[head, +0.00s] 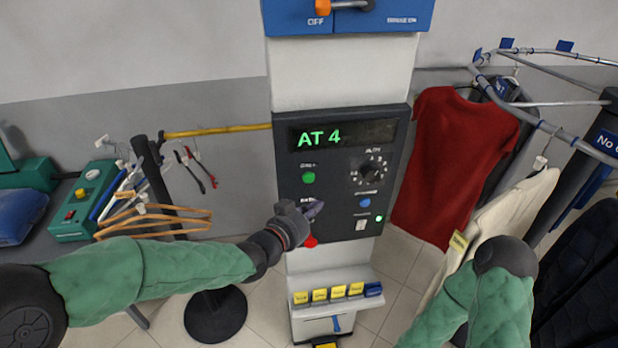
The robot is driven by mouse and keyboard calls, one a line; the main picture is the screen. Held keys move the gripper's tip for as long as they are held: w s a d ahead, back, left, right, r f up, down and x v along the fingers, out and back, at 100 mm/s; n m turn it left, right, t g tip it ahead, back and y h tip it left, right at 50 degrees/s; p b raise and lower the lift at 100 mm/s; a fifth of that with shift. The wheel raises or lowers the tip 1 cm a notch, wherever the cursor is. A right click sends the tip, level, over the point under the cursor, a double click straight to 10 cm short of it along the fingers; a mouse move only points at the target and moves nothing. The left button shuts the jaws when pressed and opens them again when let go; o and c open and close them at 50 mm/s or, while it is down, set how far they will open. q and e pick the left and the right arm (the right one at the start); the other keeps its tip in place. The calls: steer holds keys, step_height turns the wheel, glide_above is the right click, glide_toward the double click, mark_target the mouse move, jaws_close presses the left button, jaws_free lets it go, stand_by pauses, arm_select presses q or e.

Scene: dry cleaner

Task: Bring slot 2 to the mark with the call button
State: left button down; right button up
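A dark control panel (342,235) stands on a white column. Its display (342,134) reads "AT 4" in green. Below are a green button (308,178), a numbered rotary knob (372,172), a blue button (364,202), a small white switch (361,225) and a lit green lamp (379,218). The small labels are too blurred to read. A red button (311,241) shows partly behind my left gripper (313,209). That gripper's fingers look together and empty, in front of the panel's lower left. My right arm is at lower right; its gripper is not visible.
A curved conveyor rail (540,124) with blue slot tags carries a red garment (452,160) and other clothes at right. A blue switch box (348,16) is above the panel. Hangers (150,212) hang at left.

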mark_target(314, 179)
arm_select(q)
steer(key=w+a+p, duration=0.1)
steer(key=w+a, duration=0.1)
steer(key=w, duration=0.5)
steer(key=shift+w, duration=0.15)
stand_by(1.4)
steer(key=shift+w, duration=0.3)
steer(key=shift+w+a, duration=0.2)
steer(key=shift+w, duration=0.2)
stand_by(0.7)
steer(key=shift+s+b, duration=0.15)
steer(key=shift+b, duration=0.2)
steer(key=shift+s+d+b, duration=0.25)
steer(key=shift+s+b, duration=0.15)
steer(key=shift+s, duration=0.25)
steer(key=shift+s, duration=0.1)
